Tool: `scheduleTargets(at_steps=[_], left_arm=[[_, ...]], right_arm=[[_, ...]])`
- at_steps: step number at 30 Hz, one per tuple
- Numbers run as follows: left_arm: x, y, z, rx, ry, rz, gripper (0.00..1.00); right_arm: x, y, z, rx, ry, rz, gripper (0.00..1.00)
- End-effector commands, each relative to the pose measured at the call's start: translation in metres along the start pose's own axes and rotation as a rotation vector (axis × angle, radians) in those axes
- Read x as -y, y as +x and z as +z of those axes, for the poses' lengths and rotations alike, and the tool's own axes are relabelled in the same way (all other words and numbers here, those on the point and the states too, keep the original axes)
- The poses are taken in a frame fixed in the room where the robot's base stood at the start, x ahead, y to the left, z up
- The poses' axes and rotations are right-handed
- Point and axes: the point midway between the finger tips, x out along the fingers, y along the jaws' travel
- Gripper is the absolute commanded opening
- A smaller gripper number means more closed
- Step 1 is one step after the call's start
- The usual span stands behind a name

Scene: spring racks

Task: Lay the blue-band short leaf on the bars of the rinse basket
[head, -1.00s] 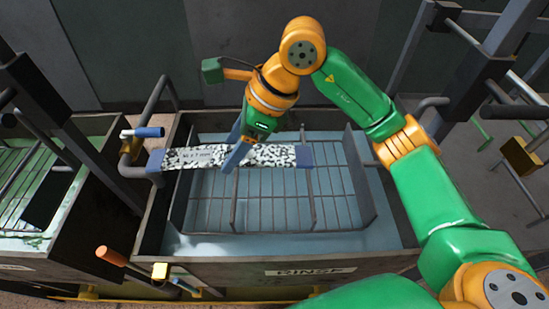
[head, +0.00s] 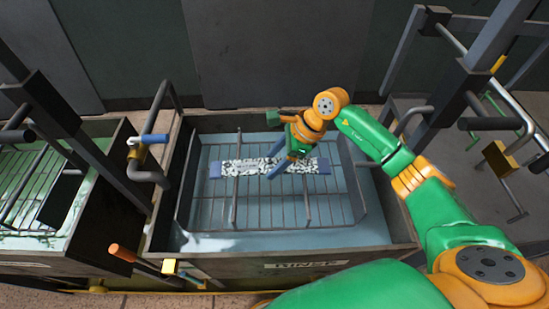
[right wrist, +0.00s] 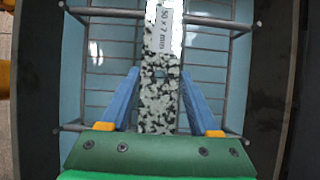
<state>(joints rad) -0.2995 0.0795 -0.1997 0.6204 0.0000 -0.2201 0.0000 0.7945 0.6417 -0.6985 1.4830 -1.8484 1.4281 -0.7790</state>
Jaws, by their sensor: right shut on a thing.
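The blue-band short leaf (head: 245,167) is a flat strip with black-and-white speckle and blue end bands. It lies level across the rinse basket (head: 357,190), over its wire bars, in the head view. I cannot tell whether it touches the bars. My right gripper (head: 288,179) is shut on the leaf from above, right of its middle. In the right wrist view the blue fingers (right wrist: 160,72) straddle the leaf (right wrist: 158,105), and a white "50 x 7 mm" label shows. My left gripper is out of view.
The rinse tank (head: 300,264) surrounds the basket, with bluish liquid inside. A blue-handled valve (head: 155,139) and an orange-handled lever (head: 123,253) are at its left. Another tank (head: 28,240) stands at the left. Dark posts and rails stand on both sides.

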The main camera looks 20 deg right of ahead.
Motion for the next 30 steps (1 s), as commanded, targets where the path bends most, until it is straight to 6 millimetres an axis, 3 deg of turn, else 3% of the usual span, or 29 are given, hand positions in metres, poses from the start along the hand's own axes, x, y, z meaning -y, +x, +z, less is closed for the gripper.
scheduleTargets(at_steps=[10,11,13,22,24,26,30], left_arm=[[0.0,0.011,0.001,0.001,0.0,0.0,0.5],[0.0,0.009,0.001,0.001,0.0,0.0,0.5],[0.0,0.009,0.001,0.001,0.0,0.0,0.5],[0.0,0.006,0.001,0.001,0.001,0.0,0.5],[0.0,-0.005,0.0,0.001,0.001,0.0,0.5],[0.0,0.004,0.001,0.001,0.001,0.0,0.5],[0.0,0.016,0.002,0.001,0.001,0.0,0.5]], right_arm=[[0.0,0.007,-0.003,0.003,-0.001,-0.001,0.0],[0.0,0.007,-0.004,0.0,0.0,0.001,0.7],[0.0,0.006,-0.003,0.0,0.0,0.001,0.89],[0.0,0.004,-0.002,0.0,0.0,0.001,0.92],[0.0,-0.005,0.003,0.001,0.001,0.0,0.92],[0.002,-0.011,-0.001,0.001,-0.002,-0.006,0.92],[0.002,-0.043,-0.001,0.001,-0.002,-0.007,0.92]])
